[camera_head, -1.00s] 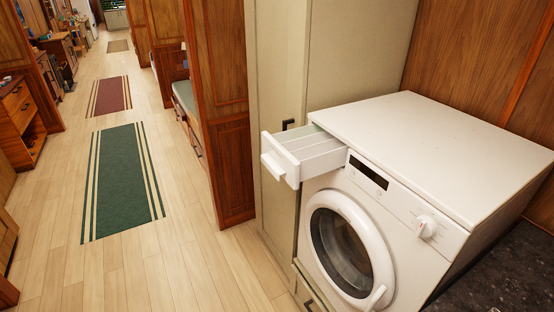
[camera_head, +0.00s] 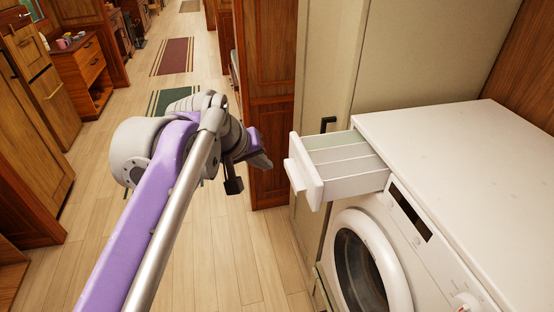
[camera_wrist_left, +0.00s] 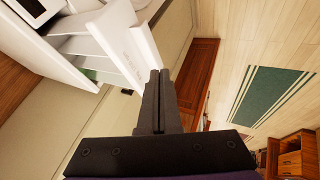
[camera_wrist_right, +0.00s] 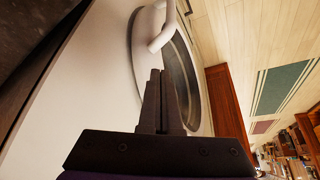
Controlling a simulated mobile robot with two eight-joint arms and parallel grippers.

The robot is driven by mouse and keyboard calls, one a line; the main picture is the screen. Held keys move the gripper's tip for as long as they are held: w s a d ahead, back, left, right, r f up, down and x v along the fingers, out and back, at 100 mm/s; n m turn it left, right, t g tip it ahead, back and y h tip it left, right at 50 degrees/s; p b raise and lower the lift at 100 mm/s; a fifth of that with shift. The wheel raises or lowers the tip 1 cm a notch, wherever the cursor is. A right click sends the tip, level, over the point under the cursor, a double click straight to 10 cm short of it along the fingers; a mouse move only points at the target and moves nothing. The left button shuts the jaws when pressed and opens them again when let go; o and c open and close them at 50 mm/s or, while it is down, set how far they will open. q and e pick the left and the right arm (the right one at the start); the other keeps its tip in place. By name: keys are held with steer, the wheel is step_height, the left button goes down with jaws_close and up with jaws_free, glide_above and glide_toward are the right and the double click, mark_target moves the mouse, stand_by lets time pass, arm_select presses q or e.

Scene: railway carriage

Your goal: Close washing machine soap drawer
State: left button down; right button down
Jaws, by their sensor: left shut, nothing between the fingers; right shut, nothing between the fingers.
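The white soap drawer (camera_head: 345,170) is pulled out from the upper left of the washing machine (camera_head: 440,150), with its compartments showing. Its front panel (camera_head: 305,170) has a raised handle. My left gripper (camera_head: 262,163) is shut and empty, in the air a little left of the drawer front. In the left wrist view the shut left fingers (camera_wrist_left: 159,75) point toward the area beside the drawer front (camera_wrist_left: 135,45); I cannot tell the exact gap. My right gripper (camera_wrist_right: 160,78) is shut and empty, in front of the round door (camera_wrist_right: 180,75) and its handle (camera_wrist_right: 162,32); it is outside the head view.
A tall pale cabinet (camera_head: 395,55) with a dark handle (camera_head: 328,124) stands behind the drawer. A wooden partition (camera_head: 270,120) is left of it. The wooden aisle floor (camera_head: 235,270) is open, with green and red rugs (camera_head: 173,57) further off.

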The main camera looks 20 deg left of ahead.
mark_target(298, 174)
arm_select(q)
steer(key=x, duration=0.3)
steer(key=d+x, duration=0.1)
steer(key=x, duration=0.2)
steer(key=d+r+x, duration=0.1)
steer(key=x, duration=0.2)
steer(key=shift+w, duration=0.45)
steer(key=shift+w+d+f, duration=0.1)
steer(key=shift+w+d, duration=0.4)
steer(key=shift+d, duration=0.15)
